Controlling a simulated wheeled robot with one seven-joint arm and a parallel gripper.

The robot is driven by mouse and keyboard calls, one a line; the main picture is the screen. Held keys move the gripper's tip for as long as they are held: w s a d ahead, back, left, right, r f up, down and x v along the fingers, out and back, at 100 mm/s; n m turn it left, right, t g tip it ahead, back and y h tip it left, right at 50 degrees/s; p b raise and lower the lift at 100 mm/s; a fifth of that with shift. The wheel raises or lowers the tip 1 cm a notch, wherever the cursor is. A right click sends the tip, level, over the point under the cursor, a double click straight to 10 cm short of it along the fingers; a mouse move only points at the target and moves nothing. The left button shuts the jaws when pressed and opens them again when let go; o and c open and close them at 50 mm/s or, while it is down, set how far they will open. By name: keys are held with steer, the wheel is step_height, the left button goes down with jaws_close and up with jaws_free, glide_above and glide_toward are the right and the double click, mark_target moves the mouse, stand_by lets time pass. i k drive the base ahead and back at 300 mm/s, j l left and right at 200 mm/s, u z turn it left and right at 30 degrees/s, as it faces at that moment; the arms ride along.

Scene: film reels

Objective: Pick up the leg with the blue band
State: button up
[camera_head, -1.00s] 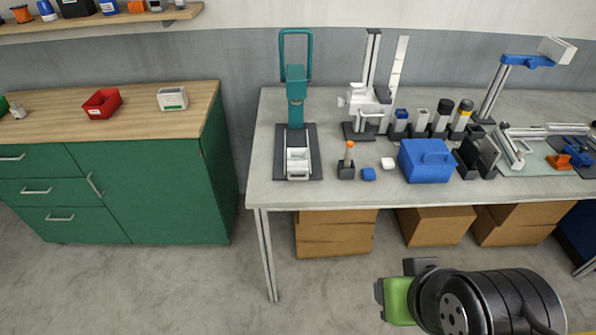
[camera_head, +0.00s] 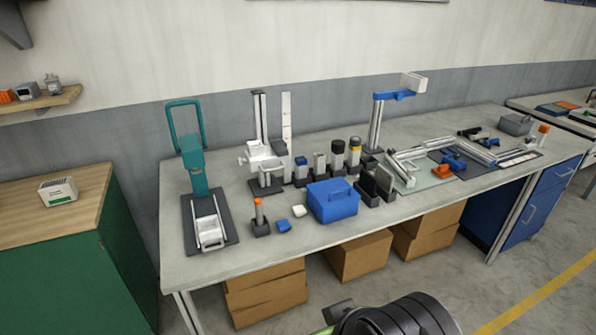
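No leg with a blue band can be made out for certain at this size. A row of small upright pieces in dark holders stands mid-table. One has a blue top (camera_head: 300,161), one is pale (camera_head: 319,160), one has a black top (camera_head: 337,147) and one shows a yellow band (camera_head: 354,147). Silvery jointed bars (camera_head: 407,158) lie further right, by a blue clamp-like part (camera_head: 453,159). My gripper is not in view; only a dark round part of my arm shows at the bottom edge.
The grey workbench (camera_head: 250,240) also carries a teal press (camera_head: 193,160), a blue box (camera_head: 332,204), an orange-tipped tool (camera_head: 259,212) and a blue-armed stand (camera_head: 377,115). Cardboard boxes (camera_head: 360,256) sit beneath. A green cabinet (camera_head: 50,270) stands left. Floor at right front is clear.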

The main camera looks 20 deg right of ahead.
mark_target(300, 166)
steer(key=i+l+u, duration=0.7)
steer(key=i, duration=0.15)
steer(key=i+l+u, duration=0.3)
steer(key=i+l, duration=0.05)
steer(key=l, duration=0.05)
